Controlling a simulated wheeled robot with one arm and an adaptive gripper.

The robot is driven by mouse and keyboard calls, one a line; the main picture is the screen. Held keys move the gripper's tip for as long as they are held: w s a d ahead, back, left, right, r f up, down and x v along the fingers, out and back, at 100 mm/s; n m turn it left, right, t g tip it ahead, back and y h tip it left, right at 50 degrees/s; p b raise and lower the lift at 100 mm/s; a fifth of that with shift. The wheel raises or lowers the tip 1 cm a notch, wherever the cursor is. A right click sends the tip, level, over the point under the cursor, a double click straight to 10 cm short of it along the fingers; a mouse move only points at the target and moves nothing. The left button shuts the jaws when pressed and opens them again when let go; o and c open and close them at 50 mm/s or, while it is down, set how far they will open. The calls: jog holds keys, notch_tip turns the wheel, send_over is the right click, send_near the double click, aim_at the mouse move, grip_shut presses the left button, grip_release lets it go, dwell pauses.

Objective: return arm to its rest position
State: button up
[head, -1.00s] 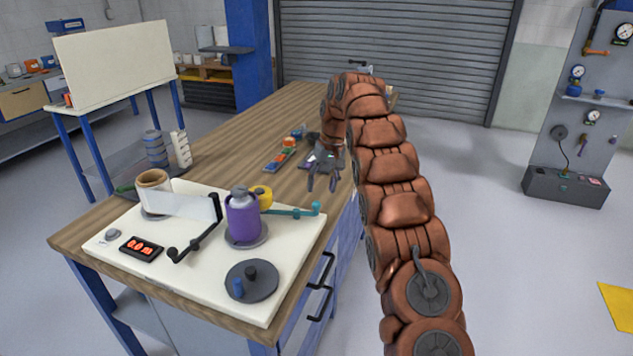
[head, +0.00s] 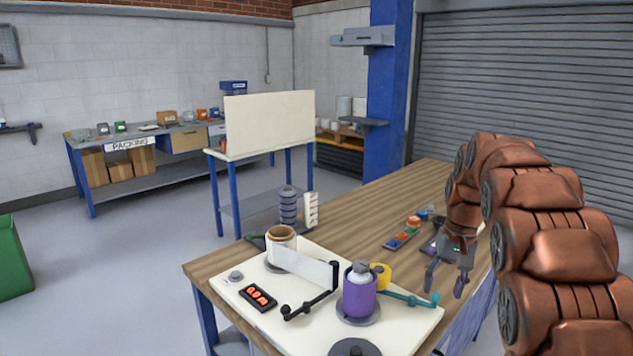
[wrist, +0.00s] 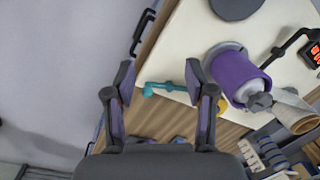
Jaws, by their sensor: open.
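My gripper (head: 447,279) hangs at the end of my copper-coloured arm, above the wooden bench (head: 385,210) near its right edge. Its two fingers are apart with nothing between them. In the wrist view the open fingers (wrist: 158,80) point past the bench edge and the white machine plate (wrist: 185,45). The purple roller (head: 360,292) stands upright on the plate, left of my gripper and apart from it. It also shows in the wrist view (wrist: 232,75), right of the fingers. A teal crank arm (head: 410,299) lies just below my gripper in the head view.
A film roll (head: 281,240) and a red-digit display (head: 258,297) are on the plate. Small coloured parts in a tray (head: 402,238) lie behind. A white-board stand (head: 270,125) and a packing table (head: 150,165) stand farther back.

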jog(key=s+a+f+p, duration=0.1)
jog(key=s+a, duration=0.2)
jog(key=s, duration=0.9)
jog(key=s+a+f+n+g+p, duration=0.1)
jog(key=s+a, duration=0.2)
jog(key=s, duration=1)
jog(key=s+a+f+n+h+p, duration=0.1)
jog(key=s+a, duration=0.2)
jog(key=s, duration=1)
jog(key=shift+f, duration=0.2)
